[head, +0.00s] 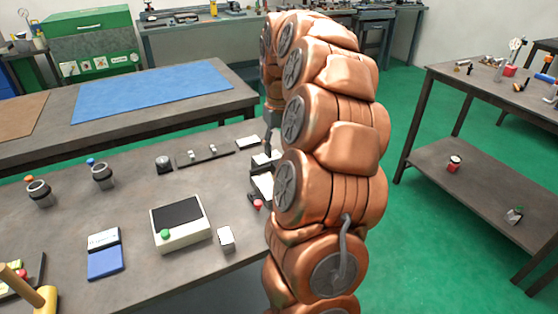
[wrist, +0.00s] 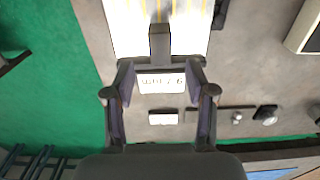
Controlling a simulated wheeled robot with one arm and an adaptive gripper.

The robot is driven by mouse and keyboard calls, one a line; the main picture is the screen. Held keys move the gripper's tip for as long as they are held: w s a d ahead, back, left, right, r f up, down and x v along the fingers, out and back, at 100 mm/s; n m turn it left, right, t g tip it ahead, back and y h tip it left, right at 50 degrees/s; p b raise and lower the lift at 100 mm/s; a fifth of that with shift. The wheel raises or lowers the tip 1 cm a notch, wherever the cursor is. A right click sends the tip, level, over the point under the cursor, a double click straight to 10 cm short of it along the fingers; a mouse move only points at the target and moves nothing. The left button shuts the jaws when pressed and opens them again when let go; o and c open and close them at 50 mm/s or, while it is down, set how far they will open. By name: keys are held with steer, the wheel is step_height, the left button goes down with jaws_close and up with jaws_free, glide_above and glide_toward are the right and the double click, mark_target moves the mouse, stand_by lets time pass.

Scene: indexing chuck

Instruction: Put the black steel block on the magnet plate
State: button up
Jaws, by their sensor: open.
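The magnet plate (wrist: 130,32) is a pale plate with yellow stripes at the top of the wrist view. In the head view its pale edge (head: 262,187) shows beside my arm, which hides the rest. The black steel block (wrist: 160,45) appears as a dark upright shape over the plate's middle, by a dark bar across the plate's end; I cannot tell for sure whether it rests on the plate. My gripper (wrist: 161,67) is open, its fingers apart on either side of the block's line, with no contact visible.
A label card (wrist: 162,80) lies beyond the plate. A lever with a red knob (head: 258,204) is beside the plate. A white device with a black top (head: 182,240) and a small pale block (head: 226,238) stand nearby. A rail (head: 207,155) lies behind. Bare table lies between them.

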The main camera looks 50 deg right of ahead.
steer(key=shift+r, duration=2.35)
steer(key=s+a+f+n, duration=0.1)
steer(key=s+a+n, duration=0.15)
steer(key=a, duration=0.85)
steer(key=s+a+f+n, duration=0.1)
steer(key=s+a, duration=0.3)
steer(key=a, duration=0.7)
steer(key=s+a+f+g, duration=0.1)
steer(key=s+a+f, duration=0.3)
steer(key=s, duration=0.4)
steer(key=s+a+f+g, duration=0.1)
steer(key=s+a+f, duration=0.3)
steer(key=s, duration=0.5)
steer(key=a, duration=0.2)
steer(key=shift+s+a, duration=0.3)
steer(key=shift+a, duration=0.05)
step_height(320, 180, up, 11)
steer(key=p, duration=1)
steer(key=shift+w, duration=0.2)
